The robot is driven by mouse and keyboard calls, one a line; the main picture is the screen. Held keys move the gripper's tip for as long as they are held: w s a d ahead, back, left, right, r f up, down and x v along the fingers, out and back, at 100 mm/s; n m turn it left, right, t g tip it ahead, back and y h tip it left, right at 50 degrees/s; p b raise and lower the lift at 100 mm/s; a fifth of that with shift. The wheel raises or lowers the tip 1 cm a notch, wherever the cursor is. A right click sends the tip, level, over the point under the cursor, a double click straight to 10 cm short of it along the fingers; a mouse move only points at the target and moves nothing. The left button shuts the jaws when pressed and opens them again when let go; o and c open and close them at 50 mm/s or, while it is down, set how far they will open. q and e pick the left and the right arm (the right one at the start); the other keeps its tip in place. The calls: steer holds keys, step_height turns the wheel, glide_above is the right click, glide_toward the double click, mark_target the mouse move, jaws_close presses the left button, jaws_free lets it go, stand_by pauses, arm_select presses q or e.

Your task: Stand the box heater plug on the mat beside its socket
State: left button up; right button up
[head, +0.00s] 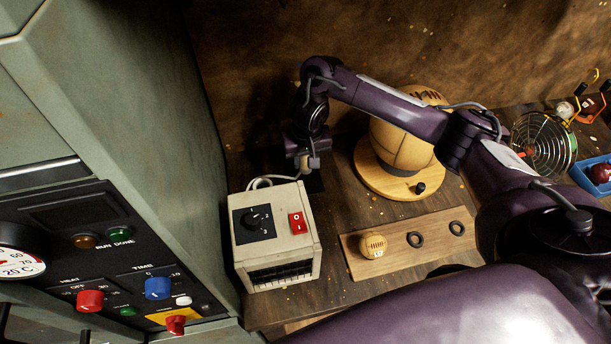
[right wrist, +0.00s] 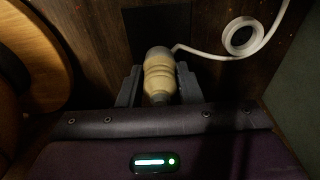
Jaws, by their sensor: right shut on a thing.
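My right gripper (head: 304,158) reaches in over the back of the bench, behind the box heater (head: 243,233). It is shut on a cream, ribbed plug (right wrist: 158,72), whose rounded end also shows beside the fingers in the head view (head: 314,162). In the right wrist view the plug sits between the two grey fingers, with a white cable leaving its far end. A black square mat (head: 315,183) lies just below the gripper; its dark surface shows beyond the plug (right wrist: 155,25). I cannot make out the socket. My left gripper is not in view.
A ball on a round wooden stand (head: 375,178) is close right of the mat. A green control cabinet stands left. A fan (head: 543,143) and blue tray (head: 583,180) are far right.

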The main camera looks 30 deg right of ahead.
mark_target(306, 170)
steer(key=shift+f, duration=0.4)
steer(key=shift+s+f, duration=0.1)
steer(key=shift+f, duration=0.1)
step_height(306, 170, down, 3)
steer(key=shift+r, duration=0.1)
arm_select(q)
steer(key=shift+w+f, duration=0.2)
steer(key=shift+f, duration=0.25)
arm_select(e)
steer(key=shift+f, duration=0.25)
steer(key=o, duration=0.9)
steer(key=shift+f, duration=0.1)
